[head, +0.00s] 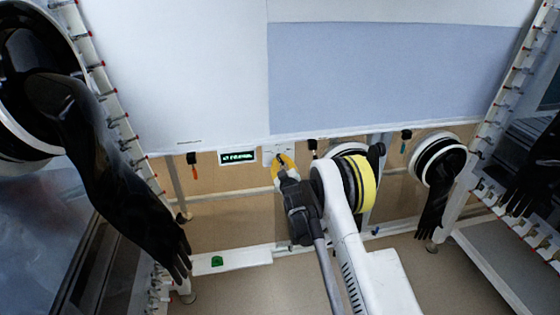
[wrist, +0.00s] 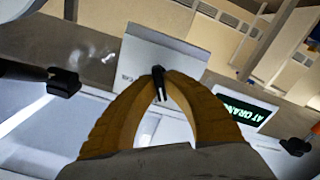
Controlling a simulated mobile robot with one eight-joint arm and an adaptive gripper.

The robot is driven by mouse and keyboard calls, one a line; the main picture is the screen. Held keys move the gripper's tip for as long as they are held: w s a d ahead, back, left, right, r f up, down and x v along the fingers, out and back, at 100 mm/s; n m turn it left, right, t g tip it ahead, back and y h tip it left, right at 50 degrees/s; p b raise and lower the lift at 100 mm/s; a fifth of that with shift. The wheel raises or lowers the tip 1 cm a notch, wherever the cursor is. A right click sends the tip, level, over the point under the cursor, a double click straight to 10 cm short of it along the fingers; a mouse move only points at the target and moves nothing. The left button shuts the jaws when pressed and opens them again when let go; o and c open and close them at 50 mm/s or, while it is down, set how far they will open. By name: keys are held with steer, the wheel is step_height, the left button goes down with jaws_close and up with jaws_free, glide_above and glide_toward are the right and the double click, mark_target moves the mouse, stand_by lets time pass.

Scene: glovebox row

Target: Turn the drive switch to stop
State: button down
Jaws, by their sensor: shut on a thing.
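The drive switch shows in the wrist view as a small black knob (wrist: 159,84) on a white plate (wrist: 165,50). The yellow fingers of my gripper (wrist: 157,76) are closed around the knob. Some small print shows on the plate beside the left finger, mostly covered. In the head view my gripper (head: 281,160) reaches the white plate (head: 268,150) on the back wall, and its fingers hide the knob there. I cannot read which position the knob points to.
A display (head: 238,157) with green text sits left of the plate; it also shows in the wrist view (wrist: 243,108). Black hanging pieces (head: 192,158) flank them. A long black glove (head: 115,165) hangs at the left, and another (head: 433,205) at the right. A green object (head: 217,261) lies on the low white ledge.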

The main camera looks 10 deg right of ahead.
stand_by(0.3)
steer(key=shift+d+m, duration=0.1)
steer(key=shift+m, duration=2.8)
steer(key=c, duration=1.5)
jaws_free()
steer(key=s, duration=0.7)
steer(key=shift+s, duration=0.25)
